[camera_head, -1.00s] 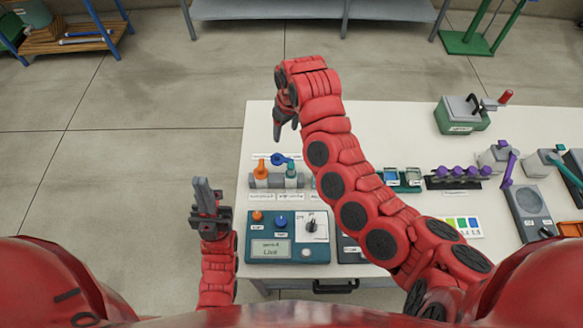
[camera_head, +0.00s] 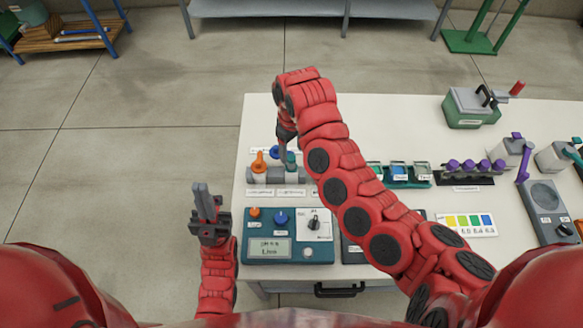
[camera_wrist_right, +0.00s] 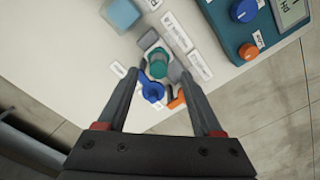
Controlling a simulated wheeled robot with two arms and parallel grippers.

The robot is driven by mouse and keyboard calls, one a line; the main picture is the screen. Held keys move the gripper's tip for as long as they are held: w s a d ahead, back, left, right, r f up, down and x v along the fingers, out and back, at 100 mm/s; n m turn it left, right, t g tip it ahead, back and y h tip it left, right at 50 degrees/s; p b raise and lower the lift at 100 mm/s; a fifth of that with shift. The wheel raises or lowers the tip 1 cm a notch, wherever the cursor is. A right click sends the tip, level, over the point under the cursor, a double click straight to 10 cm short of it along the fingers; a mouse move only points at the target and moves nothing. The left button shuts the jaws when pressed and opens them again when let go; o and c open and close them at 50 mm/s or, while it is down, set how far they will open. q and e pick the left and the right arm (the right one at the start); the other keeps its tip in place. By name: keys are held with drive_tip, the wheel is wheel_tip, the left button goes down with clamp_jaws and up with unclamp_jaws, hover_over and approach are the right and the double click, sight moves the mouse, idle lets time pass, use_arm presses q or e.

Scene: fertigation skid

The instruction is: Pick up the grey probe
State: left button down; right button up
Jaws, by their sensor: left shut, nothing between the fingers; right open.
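A grey holder (camera_head: 262,174) near the table's left edge carries an orange-topped piece (camera_head: 259,163), a blue piece (camera_head: 274,153) and a teal-topped piece (camera_head: 291,161). I cannot single out a grey probe; it may be one of these or hidden by my right arm. My right gripper (camera_head: 286,148) points down over the holder. In the right wrist view it is open (camera_wrist_right: 160,76), with the teal top (camera_wrist_right: 157,65) and the blue piece (camera_wrist_right: 152,91) showing between its fingers, nothing gripped. The orange piece (camera_wrist_right: 177,100) is near the right finger. My left gripper (camera_head: 202,190) is shut and empty, left of the table.
A teal meter box (camera_head: 289,236) with knobs and a screen stands in front of the holder.

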sight(292, 158)
drive_tip(key=shift+f+p, duration=0.25)
drive_tip(key=shift+p, duration=0.05)
drive_tip(key=f+p, duration=0.2)
drive_tip(key=f, duration=0.2)
drive_tip(key=shift+w+f, duration=0.2)
drive_tip(key=shift+f, duration=0.3)
clamp_jaws()
